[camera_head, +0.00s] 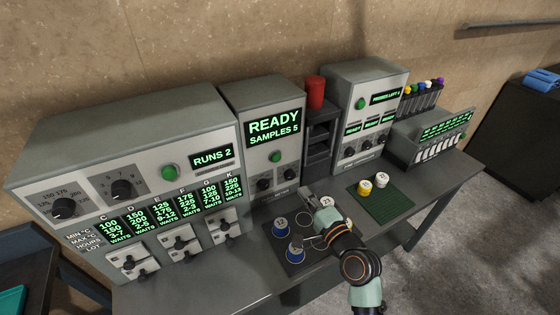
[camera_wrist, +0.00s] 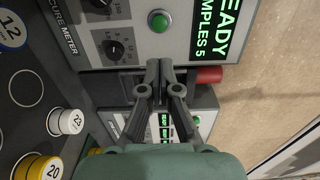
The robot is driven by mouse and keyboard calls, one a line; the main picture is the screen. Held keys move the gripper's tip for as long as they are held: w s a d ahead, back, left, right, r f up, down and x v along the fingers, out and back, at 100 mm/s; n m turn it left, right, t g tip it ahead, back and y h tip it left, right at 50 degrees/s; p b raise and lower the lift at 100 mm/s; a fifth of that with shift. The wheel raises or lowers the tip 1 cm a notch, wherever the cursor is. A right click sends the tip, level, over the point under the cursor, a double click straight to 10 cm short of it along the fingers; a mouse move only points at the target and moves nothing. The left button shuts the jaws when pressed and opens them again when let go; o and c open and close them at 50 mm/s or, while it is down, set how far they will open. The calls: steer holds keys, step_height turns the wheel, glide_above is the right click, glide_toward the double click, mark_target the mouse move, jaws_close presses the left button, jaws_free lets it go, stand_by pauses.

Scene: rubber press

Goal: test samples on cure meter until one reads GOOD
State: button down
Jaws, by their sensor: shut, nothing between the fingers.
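The cure meter (camera_head: 262,105) is the middle grey box, and its display reads READY, SAMPLES 5. Its green button (camera_head: 275,157) also shows in the wrist view (camera_wrist: 160,21). My gripper (camera_wrist: 160,65) is shut and empty in front of the meter panel, apart from the button; it also shows in the head view (camera_head: 308,195). A yellow sample (camera_head: 365,188) and a white one (camera_head: 382,180) stand on the green mat (camera_head: 393,206).
A large oven-like panel (camera_head: 150,160) reading RUNS 2 stands left. A red cylinder (camera_head: 315,92) stands on a dark rack beside the meter. Another grey machine (camera_head: 362,110) and a lit switch box (camera_head: 434,137) stand right. My arm crosses the table's front.

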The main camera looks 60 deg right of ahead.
mark_target(277, 159)
steer(key=b+x, duration=0.2)
steer(key=x, duration=1.2)
steer(key=shift+w, duration=0.1)
steer(key=shift+b+x, duration=0.65)
steer(key=shift+x, duration=0.15)
steer(key=shift+a+f, duration=0.1)
steer(key=shift+a, duration=0.1)
steer(key=p+v, duration=0.3)
steer(key=v, duration=1.1)
steer(key=shift+p, duration=0.35)
